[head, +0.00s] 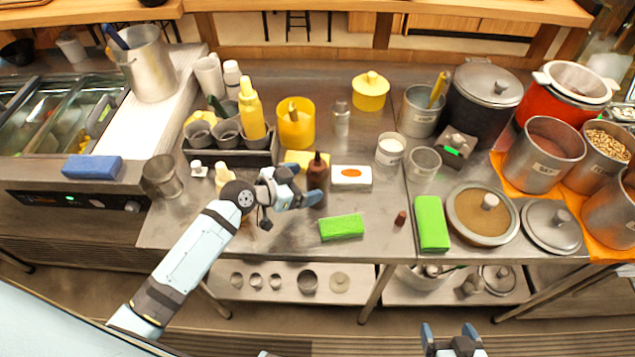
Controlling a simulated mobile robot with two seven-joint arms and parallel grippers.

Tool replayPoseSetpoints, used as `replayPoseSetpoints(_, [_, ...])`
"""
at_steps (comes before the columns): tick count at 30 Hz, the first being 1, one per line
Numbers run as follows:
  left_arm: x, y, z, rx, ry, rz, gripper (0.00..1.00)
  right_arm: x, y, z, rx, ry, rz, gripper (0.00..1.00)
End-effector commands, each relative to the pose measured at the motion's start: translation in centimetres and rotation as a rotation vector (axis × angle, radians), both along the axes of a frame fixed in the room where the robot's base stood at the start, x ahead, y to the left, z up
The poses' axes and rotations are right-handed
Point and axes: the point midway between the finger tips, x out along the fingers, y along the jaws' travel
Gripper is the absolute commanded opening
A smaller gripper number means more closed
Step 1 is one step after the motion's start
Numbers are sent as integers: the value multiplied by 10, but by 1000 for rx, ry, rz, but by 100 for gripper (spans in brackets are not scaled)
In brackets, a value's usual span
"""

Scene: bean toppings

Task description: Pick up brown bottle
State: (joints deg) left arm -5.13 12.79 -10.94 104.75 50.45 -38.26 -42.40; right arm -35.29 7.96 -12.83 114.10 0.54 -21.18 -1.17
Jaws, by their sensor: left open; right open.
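The brown bottle (318,172) stands upright on the steel table in the head view, near the middle. My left gripper (302,193) is at the bottle's left side, with its fingers open and pointing toward it. One finger overlaps the lower part of the bottle in the picture; I cannot tell whether it touches. My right gripper (448,334) is at the bottom edge of the view, open and empty, well away from the bottle and in front of the table.
A white box with an orange mark (351,177) stands just right of the bottle, and a yellow block (299,158) lies behind it. A green sponge (341,227) lies in front. A yellow container (295,126) and a condiment rack (229,155) stand behind to the left.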

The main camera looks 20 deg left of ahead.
Motion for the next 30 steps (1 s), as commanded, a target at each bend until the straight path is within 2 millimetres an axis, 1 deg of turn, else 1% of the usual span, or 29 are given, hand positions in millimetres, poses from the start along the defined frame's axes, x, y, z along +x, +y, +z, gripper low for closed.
replayPoseSetpoints(5, [16,-8,-4,-4,2,1,90,-2,1,5,-1,7,0,86])
replayPoseSetpoints(10, [36,-20,-15,-3,1,1,90,-3,2,11,1,6,-2,86])
replayPoseSetpoints(14, [42,-25,-20,-1,1,0,90,-3,1,12,1,5,-2,86])
replayPoseSetpoints(20, [43,-25,-21,0,0,1,90,-2,0,12,0,4,-4,86])
replayPoseSetpoints(21, [43,-25,-21,0,0,1,86,-2,0,13,0,3,-4,86])
replayPoseSetpoints(23, [43,-25,-21,0,0,1,72,-2,1,13,1,3,-5,86])
replayPoseSetpoints(24, [42,-25,-21,0,0,1,63,-2,1,13,1,3,-5,86])
replayPoseSetpoints(26, [42,-25,-21,0,0,1,49,-2,1,13,1,2,-5,86])
replayPoseSetpoints(30, [43,-24,-20,0,-1,1,49,-2,1,13,1,2,-5,86])
